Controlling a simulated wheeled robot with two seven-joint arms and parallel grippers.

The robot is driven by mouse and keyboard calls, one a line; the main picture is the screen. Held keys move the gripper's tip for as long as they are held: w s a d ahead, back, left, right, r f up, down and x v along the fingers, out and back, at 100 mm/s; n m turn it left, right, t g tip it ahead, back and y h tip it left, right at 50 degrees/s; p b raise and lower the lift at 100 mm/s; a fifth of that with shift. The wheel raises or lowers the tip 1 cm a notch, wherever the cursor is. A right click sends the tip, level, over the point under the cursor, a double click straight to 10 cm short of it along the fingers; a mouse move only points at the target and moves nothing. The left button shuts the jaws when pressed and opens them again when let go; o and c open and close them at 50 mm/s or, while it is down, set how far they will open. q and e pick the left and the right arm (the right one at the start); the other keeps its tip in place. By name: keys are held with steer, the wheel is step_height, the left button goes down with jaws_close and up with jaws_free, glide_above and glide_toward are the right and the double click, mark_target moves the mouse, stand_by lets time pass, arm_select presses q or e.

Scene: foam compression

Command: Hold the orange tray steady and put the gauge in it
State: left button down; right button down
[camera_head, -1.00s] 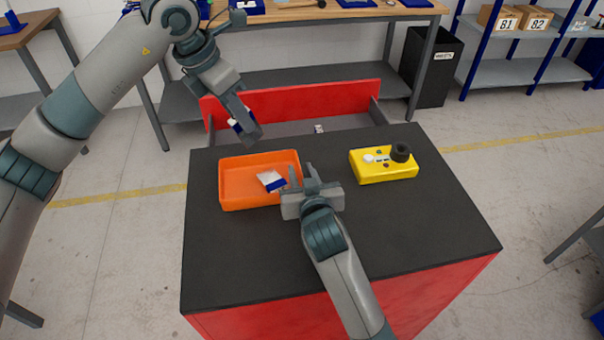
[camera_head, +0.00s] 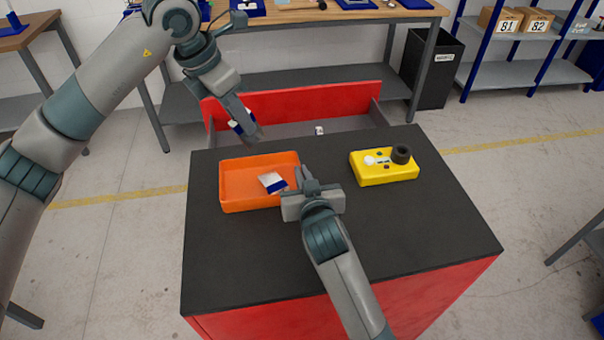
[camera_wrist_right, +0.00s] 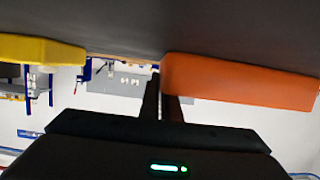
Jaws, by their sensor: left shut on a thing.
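The orange tray (camera_head: 236,203) lies on the dark cabinet top, left of centre, with a white and blue item (camera_head: 273,182) inside. My left gripper (camera_head: 254,134) is shut on a white and blue thing (camera_head: 240,123) above the tray's back edge. The fingers partly hide it, and I cannot tell for sure that it is the gauge. My right gripper (camera_head: 307,178) is at the tray's right end. In the right wrist view its two fingers (camera_wrist_right: 163,95) stand close together at the end of the tray (camera_wrist_right: 240,82). I cannot tell whether they grip its wall.
A yellow block (camera_head: 384,176) with a black round part and small pieces on it lies on the right of the cabinet top (camera_head: 400,230). Behind, a red-fronted drawer (camera_head: 300,101) stands open with a small white item (camera_head: 319,131) in it. The front of the top is clear.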

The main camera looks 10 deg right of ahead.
arm_select(q)
steer(key=shift+f, duration=0.15)
stand_by(0.8)
step_height(320, 180, down, 10)
steer(key=shift+f, duration=0.25)
stand_by(1.3)
steer(key=c, duration=1.6)
jaws_free()
steer(key=shift+o, duration=0.2)
steer(key=v, duration=1.2)
